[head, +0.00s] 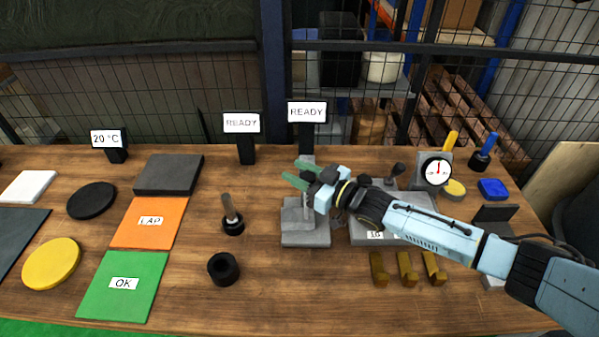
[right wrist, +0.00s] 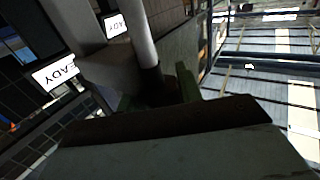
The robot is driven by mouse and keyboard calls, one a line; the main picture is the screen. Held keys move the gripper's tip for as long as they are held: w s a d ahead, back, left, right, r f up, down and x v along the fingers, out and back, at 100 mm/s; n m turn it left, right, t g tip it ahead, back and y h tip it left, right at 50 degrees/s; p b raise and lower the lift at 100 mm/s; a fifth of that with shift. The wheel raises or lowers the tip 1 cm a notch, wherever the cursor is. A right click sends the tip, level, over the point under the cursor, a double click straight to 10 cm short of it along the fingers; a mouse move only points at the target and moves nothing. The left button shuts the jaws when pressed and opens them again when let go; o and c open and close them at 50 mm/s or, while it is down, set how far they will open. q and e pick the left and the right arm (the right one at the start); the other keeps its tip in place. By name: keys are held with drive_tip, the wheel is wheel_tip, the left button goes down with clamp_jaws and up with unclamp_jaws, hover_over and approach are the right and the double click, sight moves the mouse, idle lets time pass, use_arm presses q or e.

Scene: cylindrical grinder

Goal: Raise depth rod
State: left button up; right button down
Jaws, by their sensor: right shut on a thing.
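My right gripper (head: 299,174) reaches in from the right to the grey stand (head: 306,238) near the middle of the table. Its green fingers are at the upper part of the stand. In the right wrist view, a pale grey upright rod (right wrist: 145,42), which looks like the depth rod, runs down between the green fingertips (right wrist: 157,88). The gripper is shut on it. The rod's lower end is hidden behind the gripper body. A READY sign (head: 307,112) stands behind the stand. My left gripper is not in view.
Left of the stand are a dark-based peg (head: 232,218), a black ring (head: 223,268), and orange LAP (head: 150,235) and green OK (head: 105,290) mats. To the right are a grey block (head: 365,232), brass-coloured brackets (head: 407,268) and a dial gauge (head: 437,171). The front middle table is clear.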

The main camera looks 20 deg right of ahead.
drive_tip(key=shift+r+p, duration=2.45)
drive_tip(key=shift+r, duration=0.6)
drive_tip(key=shift+w, duration=0.1)
drive_tip(key=c, duration=1.1)
unclamp_jaws()
drive_tip(key=shift+o, duration=0.8)
drive_tip(key=shift+f, duration=0.1)
